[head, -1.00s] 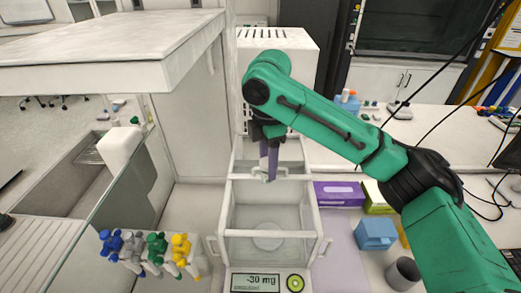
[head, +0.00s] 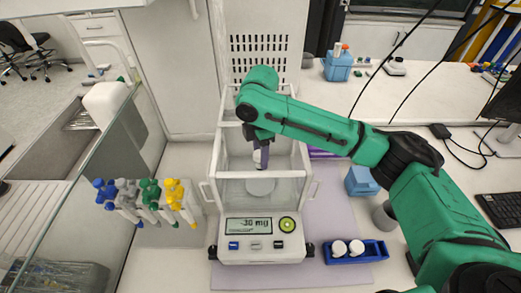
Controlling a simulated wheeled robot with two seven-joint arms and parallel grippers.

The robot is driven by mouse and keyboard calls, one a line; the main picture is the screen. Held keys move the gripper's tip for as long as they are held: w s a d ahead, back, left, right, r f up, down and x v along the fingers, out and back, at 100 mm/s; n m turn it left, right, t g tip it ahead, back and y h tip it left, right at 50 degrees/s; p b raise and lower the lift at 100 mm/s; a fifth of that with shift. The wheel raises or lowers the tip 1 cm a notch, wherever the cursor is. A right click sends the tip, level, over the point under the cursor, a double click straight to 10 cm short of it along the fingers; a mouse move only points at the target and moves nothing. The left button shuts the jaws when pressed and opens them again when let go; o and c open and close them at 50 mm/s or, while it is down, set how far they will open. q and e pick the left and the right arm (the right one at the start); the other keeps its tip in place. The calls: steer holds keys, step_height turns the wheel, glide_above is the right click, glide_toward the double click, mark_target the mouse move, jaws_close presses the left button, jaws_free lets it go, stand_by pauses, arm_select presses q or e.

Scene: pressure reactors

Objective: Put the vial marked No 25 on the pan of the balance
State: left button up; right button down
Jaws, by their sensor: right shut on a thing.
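The balance (head: 262,246) stands in the middle, with a glass-walled draft shield open at the top. Its round pan (head: 260,187) shows inside, bare. My right gripper (head: 261,155) reaches down into the shield from above, over the back part of the pan. It is shut on a small vial (head: 257,157), of which only a pale part shows; its number cannot be read. The vial appears to be above the pan, apart from it. The display (head: 249,226) reads about -30 mg. My left gripper is out of view.
A blue rack (head: 372,250) with two white-capped vials (head: 347,248) lies right of the balance. Pipettes with coloured tops (head: 150,190) stand at the left. A blue box (head: 362,181) and a grey cup (head: 384,215) stand to the right.

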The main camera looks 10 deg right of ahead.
steer(key=f+b, duration=0.5)
steer(key=f, duration=0.1)
steer(key=shift+w, duration=0.2)
steer(key=shift+f, duration=1)
steer(key=shift+c, duration=1.6)
jaws_free()
step_height(320, 180, up, 10)
steer(key=p, duration=1.1)
steer(key=shift+r+b, duration=0.2)
steer(key=shift+b, duration=0.35)
step_height(320, 180, up, 14)
steer(key=shift+f, duration=0.25)
